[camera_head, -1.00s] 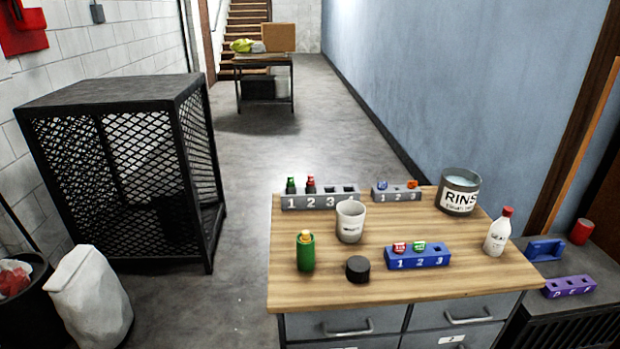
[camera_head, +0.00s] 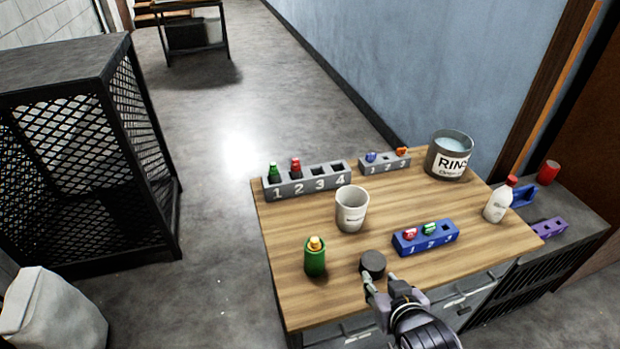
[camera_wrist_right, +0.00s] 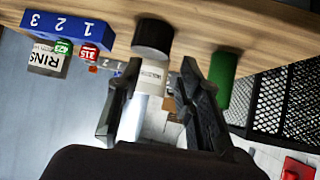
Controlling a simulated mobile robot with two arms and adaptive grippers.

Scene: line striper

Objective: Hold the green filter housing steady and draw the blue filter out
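The green filter housing (camera_head: 315,262) stands upright near the table's front left, with a yellow-orange piece (camera_head: 316,243) showing at its top. No blue filter shows in it; what is inside is hidden. The housing also shows in the right wrist view (camera_wrist_right: 223,72). A small blue piece (camera_head: 371,157) sits in slot 1 of the small grey rack (camera_head: 384,166). My right gripper (camera_head: 381,282) is at the table's front edge, to the right of the housing and apart from it. Its fingers are spread and empty in the wrist view (camera_wrist_right: 158,85). My left gripper is not in view.
The wood left of the housing is bare.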

